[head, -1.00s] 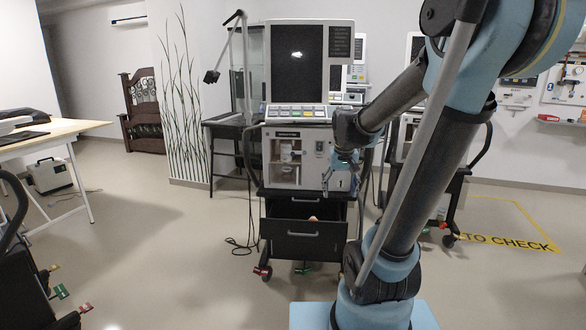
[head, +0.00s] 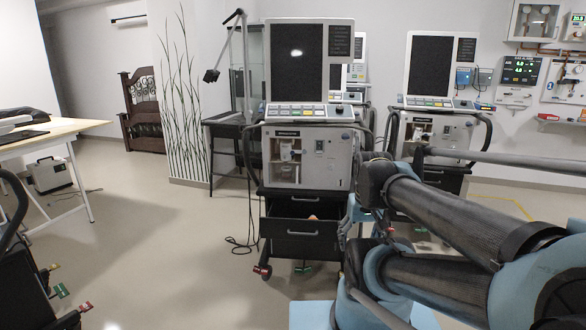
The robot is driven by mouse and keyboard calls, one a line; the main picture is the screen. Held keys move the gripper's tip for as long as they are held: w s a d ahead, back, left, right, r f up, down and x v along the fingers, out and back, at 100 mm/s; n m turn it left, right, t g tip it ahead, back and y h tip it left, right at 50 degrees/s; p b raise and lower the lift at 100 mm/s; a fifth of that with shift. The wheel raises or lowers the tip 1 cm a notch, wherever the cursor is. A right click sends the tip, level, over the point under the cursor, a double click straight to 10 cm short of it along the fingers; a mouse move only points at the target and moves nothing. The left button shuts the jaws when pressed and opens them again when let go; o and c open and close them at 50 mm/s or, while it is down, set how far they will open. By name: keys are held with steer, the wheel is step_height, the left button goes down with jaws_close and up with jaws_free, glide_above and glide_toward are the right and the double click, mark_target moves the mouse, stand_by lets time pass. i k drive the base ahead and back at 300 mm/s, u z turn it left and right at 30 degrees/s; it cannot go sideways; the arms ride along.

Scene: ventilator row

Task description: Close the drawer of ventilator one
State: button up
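A ventilator (head: 310,160) stands upright in the middle of the head view, with a dark screen above a grey front panel. Its black lower drawer (head: 290,238) is pulled out toward me, and a dark opening shows above its front. A small tan item (head: 313,217) shows inside, mostly hidden. My gripper (head: 344,242) hangs downward at the right end of the drawer front, seen small and partly against my arm. I cannot tell whether it touches the drawer, or whether its fingers are open or shut.
A second ventilator (head: 437,125) stands to the right, partly behind my arm. A dark side table (head: 228,123) with a lamp is at the back left, and a wooden table (head: 75,128) is at the far left. The floor (head: 180,250) left of the ventilator is clear apart from cables.

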mark_target(287, 219)
steer(key=u, duration=1.1)
steer(key=k, duration=0.9)
steer(key=z, duration=1.1)
steer(key=i, duration=1)
steer(key=u, duration=0.05)
